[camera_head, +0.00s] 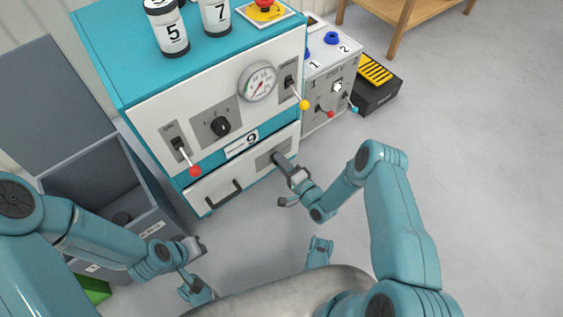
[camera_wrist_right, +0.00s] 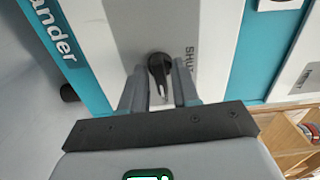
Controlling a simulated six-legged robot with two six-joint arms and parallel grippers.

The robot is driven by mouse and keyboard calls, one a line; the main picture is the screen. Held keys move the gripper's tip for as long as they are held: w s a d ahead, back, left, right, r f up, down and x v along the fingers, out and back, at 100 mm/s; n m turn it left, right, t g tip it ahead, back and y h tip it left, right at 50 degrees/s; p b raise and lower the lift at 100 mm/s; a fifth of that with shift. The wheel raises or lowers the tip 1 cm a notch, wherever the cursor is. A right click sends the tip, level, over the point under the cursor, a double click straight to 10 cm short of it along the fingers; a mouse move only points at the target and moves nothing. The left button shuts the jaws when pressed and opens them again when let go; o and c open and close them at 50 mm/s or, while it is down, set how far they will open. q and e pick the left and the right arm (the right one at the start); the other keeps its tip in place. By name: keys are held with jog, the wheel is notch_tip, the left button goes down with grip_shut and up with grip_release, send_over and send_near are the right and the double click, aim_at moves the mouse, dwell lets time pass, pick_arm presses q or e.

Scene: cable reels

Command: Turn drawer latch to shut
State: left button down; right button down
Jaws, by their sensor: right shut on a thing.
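The drawer latch (camera_wrist_right: 157,66) is a small black knob with a pointed lever on a grey plate, seen in the right wrist view. The word SHUT is printed on the plate to its right; the lever points down the picture, towards my wrist. My right gripper (camera_wrist_right: 159,76) has one finger on each side of the latch and is shut on it. In the head view my right gripper (camera_head: 282,162) hides most of the latch at the right of the white drawer front (camera_head: 205,190). My left gripper (camera_head: 190,247) is low at the left, away from the drawer; its jaws are unclear.
The drawer has a black handle (camera_head: 223,199). Above it the cabinet panel carries a red-tipped lever (camera_head: 194,170), a black dial (camera_head: 221,126), a gauge (camera_head: 258,82) and a yellow-tipped lever (camera_head: 304,104). A grey open bin (camera_head: 150,218) stands left.

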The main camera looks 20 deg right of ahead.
jog(key=shift+n, duration=8.6)
jog(key=c, duration=1.2)
grip_release()
jog(key=shift+o, duration=0.2)
jog(key=shift+s, duration=0.15)
